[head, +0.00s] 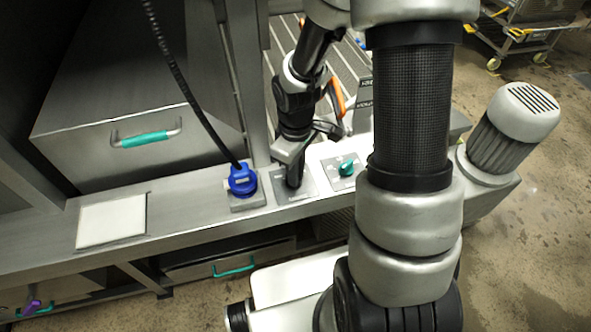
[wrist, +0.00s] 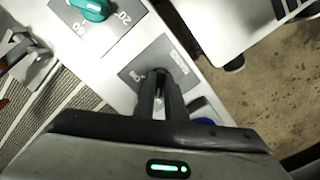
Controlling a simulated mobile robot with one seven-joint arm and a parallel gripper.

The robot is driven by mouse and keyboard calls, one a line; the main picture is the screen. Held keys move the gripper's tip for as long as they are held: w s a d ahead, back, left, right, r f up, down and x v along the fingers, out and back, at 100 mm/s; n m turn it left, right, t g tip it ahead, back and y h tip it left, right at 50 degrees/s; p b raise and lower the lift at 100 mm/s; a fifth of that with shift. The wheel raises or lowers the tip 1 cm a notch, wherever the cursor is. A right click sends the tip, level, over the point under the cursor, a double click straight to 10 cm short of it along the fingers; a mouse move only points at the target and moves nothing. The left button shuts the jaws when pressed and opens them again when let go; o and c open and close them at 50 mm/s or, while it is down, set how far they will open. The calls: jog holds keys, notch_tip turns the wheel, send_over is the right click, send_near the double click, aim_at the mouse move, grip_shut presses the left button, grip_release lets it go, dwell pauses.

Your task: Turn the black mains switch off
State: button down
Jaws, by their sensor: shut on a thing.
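My gripper (head: 294,182) points down at a grey switch plate (head: 281,190) on the steel ledge, between a blue plug and a teal knob. In the wrist view my gripper (wrist: 159,88) has its fingers close together over the same lettered plate (wrist: 138,61). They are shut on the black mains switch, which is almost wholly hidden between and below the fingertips. Its exact angle cannot be read. The small lettering on the plate is hard to make out.
The teal knob (head: 346,169) sits on a plate just right of my gripper. The blue plug (head: 242,181) with its black cable (head: 189,92) stands close on the left. A pale square panel (head: 111,221) lies farther left. A motor (head: 515,125) is at right.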

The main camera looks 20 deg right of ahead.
jog(key=shift+w+n, duration=0.1)
jog(key=shift+n, duration=0.3)
jog(key=c, duration=1.8)
grip_release()
notch_tip(320, 180, up, 18)
jog(key=p, duration=0.3)
jog(key=shift+f, duration=0.25)
jog(key=shift+r+p, duration=0.1)
jog(key=shift+p, duration=0.2)
jog(key=s+r+m+t+p, duration=0.2)
jog(key=s+r, duration=0.4)
jog(key=r, duration=0.4)
jog(key=s+r+m+t+p, duration=0.3)
jog(key=s+r+m, duration=0.3)
jog(key=r, duration=0.4)
jog(key=shift+r+m+t+p, duration=0.35)
jog(key=shift+m+p, duration=0.25)
jog(key=shift+p, duration=0.2)
